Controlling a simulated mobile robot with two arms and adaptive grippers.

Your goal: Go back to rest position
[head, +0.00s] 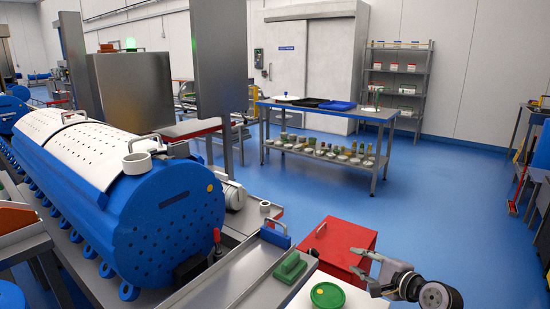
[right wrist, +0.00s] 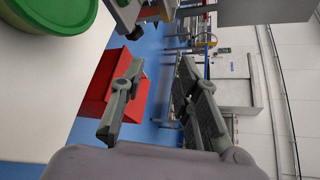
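My right gripper (head: 356,262) is at the lower right of the head view, its fingers pointing left. In the right wrist view the gripper (right wrist: 162,68) has its two fingers spread apart with nothing between them. A tub with a green lid (head: 327,295) stands on a pale surface just left of the gripper, apart from it. The green lid (right wrist: 45,14) also shows at the top left of the right wrist view. My left gripper is not in view.
A red cabinet (head: 338,241) stands just behind the right gripper. A large blue drum machine (head: 165,225) with a metal tray (head: 235,276) fills the left. A steel table (head: 330,112) stands farther back. Blue floor (head: 440,215) is open to the right.

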